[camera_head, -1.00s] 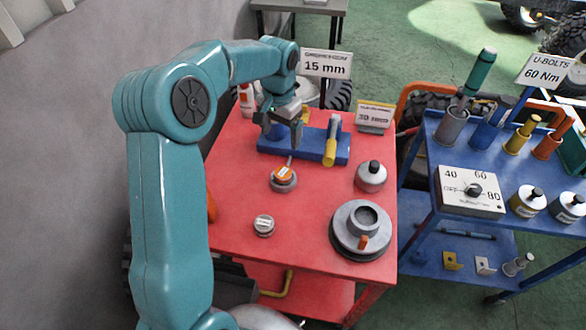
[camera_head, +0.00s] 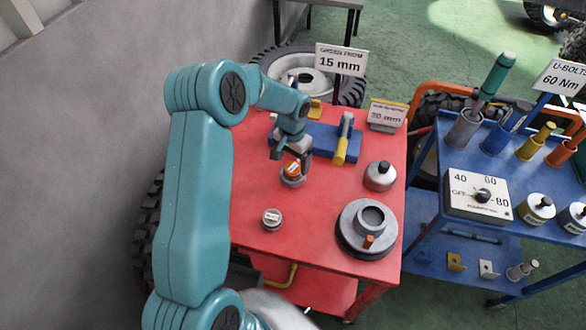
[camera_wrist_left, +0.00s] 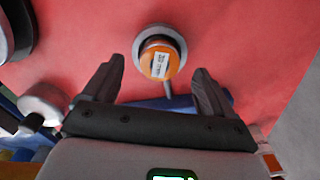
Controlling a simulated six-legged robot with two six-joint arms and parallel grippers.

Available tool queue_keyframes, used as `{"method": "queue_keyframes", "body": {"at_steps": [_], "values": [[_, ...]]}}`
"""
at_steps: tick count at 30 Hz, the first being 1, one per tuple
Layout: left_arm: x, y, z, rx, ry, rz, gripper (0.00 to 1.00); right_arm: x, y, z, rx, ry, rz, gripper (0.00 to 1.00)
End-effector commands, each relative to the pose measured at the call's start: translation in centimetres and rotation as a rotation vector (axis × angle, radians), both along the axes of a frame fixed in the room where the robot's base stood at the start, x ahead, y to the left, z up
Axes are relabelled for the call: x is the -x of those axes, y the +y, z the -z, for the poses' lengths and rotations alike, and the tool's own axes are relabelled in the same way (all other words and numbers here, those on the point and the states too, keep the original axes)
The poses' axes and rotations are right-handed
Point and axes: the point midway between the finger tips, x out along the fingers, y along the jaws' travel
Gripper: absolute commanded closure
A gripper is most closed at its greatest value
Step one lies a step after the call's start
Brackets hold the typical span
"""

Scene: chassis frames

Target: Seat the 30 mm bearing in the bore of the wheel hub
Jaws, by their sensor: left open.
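The wheel hub (camera_head: 367,228) is a grey stepped disc with a raised ring and open bore, at the front right of the red cart top. A round grey piece with an orange labelled top (camera_head: 292,173) stands left of it; it also shows in the left wrist view (camera_wrist_left: 160,57). A smaller round metal piece with a white label (camera_head: 272,219) lies nearer. Neither label is readable, so I cannot tell which is the 30 mm bearing. My left gripper (camera_wrist_left: 155,82) is open and empty, its fingers pointing toward the orange-topped piece, apart from it. My right gripper is not in view.
A blue block (camera_head: 320,137) with a yellow-ended tool stands behind. A blue cart (camera_head: 425,210) is at right.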

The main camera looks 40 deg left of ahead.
Motion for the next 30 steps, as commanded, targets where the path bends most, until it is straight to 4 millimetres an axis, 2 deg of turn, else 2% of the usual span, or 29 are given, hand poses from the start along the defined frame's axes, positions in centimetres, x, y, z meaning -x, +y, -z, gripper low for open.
{"method": "queue_keyframes", "body": {"at_steps": [1, 6, 14, 21, 22, 23, 30], "values": [[0.0, 0.0, 0.6, 0.002, 0.006, 0.001, 0.14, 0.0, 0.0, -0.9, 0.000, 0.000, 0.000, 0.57], [-0.3, 0.0, 2.9, 0.000, 0.002, 0.000, 0.14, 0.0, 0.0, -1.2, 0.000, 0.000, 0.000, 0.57], [-0.3, 0.1, 3.2, -0.001, 0.000, 0.000, 0.14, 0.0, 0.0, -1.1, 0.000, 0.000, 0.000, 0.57], [-0.3, 0.1, 3.2, -0.001, 0.000, 0.000, 0.92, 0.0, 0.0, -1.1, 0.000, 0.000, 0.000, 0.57], [-0.3, 0.1, 3.2, -0.001, -0.001, 0.000, 0.93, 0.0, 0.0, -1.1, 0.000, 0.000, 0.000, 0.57], [-0.3, 0.1, 3.2, -0.001, -0.001, 0.000, 1.00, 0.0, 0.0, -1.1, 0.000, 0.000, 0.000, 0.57], [-0.4, 0.1, 2.9, -0.001, -0.002, 0.000, 1.00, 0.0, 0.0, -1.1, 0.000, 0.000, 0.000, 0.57]]}}
